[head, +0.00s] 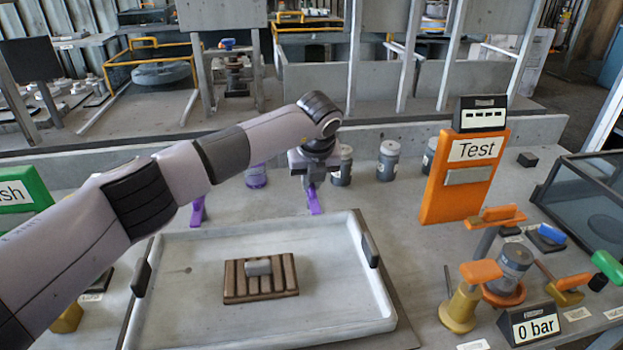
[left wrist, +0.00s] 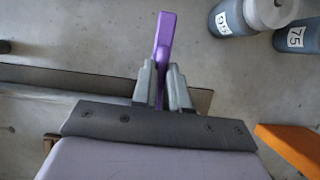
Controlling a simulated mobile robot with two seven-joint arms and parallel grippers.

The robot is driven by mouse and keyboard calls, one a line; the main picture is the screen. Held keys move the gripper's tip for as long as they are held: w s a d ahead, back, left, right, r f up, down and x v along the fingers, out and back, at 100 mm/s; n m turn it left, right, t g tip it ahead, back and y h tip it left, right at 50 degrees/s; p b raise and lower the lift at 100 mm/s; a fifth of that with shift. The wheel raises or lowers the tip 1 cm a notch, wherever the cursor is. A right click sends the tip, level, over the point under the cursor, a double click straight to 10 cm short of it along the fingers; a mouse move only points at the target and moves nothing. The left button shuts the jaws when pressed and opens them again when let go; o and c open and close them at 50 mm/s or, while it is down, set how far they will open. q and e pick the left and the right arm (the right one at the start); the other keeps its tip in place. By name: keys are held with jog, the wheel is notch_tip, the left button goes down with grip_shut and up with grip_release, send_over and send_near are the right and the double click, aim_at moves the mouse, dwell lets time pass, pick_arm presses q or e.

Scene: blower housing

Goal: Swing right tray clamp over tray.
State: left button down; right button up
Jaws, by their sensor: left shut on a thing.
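The tray (head: 205,300) is a shallow pale metal pan on the bench. The right tray clamp (head: 315,201) is a purple bar at the tray's back edge, toward its right side. In the head view, its lower tip appears close to the back rim; I cannot tell whether it overlaps the tray. My left gripper (head: 312,184) is shut on this clamp. The left wrist view shows the grey fingers (left wrist: 163,92) on either side of the purple bar (left wrist: 164,38). Another purple clamp (head: 197,211) stands at the back left. My right gripper is not in view.
A slatted brown block (head: 262,289) with a grey piece on it lies in the tray. Grey canisters (head: 388,161) stand behind. An orange "Test" panel (head: 455,195) and valves with orange handles (head: 481,272) stand at the right.

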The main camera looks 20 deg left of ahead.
aim_at(313, 201)
pick_arm(q)
jog(key=c, duration=1.1)
grip_release()
jog(key=shift+s+f, duration=0.1)
jog(key=shift+f, duration=0.1)
jog(key=shift+c, duration=0.2)
jog(key=shift+r, duration=0.1)
jog(key=shift+s+r, duration=0.1)
jog(key=shift+r, duration=0.4)
jog(key=v, duration=0.6)
jog(key=shift+d, duration=0.1)
